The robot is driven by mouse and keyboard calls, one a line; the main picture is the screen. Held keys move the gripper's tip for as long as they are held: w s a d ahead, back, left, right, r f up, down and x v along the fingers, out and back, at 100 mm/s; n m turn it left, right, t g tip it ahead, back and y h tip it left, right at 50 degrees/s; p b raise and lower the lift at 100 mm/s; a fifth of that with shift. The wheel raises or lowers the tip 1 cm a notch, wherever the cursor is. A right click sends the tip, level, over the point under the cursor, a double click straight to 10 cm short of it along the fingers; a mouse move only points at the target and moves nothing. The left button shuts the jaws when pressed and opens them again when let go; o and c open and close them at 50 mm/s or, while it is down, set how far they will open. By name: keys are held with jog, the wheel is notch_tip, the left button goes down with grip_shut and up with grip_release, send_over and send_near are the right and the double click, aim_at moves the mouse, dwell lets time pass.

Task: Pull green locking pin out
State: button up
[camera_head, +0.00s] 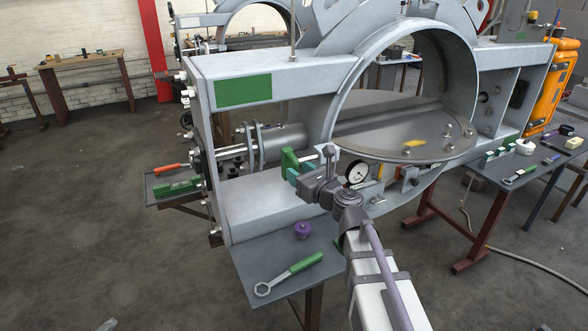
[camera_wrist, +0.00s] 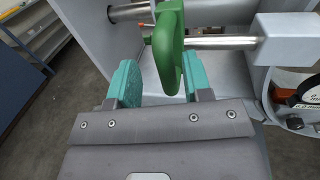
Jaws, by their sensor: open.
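The green locking pin's handle (camera_wrist: 169,45) is a flat green grip in the wrist view. A bright steel shaft (camera_wrist: 222,43) runs from it rightward to a grey block (camera_wrist: 285,40). The handle also shows in the head view (camera_head: 288,160), just inside the lower frame opening. My gripper (camera_wrist: 160,78) has teal finger pads and is open. The handle's lower end appears between the pads, closer to the right one; I cannot tell whether it touches. In the head view my gripper (camera_head: 298,174) is at the handle, and my wrist hides part of the area.
The large grey damper frame (camera_head: 300,75) surrounds the space, with a round disc (camera_head: 400,125) beyond. A dial gauge (camera_head: 357,172) sits close right of my wrist. A front table (camera_head: 285,250) holds a green-handled wrench (camera_head: 290,273) and a purple knob (camera_head: 303,230).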

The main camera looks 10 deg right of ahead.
jog(key=v, duration=0.8)
jog(key=s+a+f+n+g+h, duration=0.1)
jog(key=s+f+n+g, duration=0.4)
jog(key=n, duration=0.6)
jog(key=s+a+f+n+g, duration=0.25)
jog(key=f+n+g, duration=0.35)
jog(key=n, duration=0.5)
jog(key=s+d+f+n+g+h+p, duration=0.1)
jog(key=s+d+f+n+g+h, duration=0.3)
jog(key=s+n+h, duration=0.3)
jog(key=shift+s+d+f+n+g+h, duration=0.3)
jog(key=shift+d+f+n+h, duration=0.25)
jog(key=shift+d, duration=0.35)
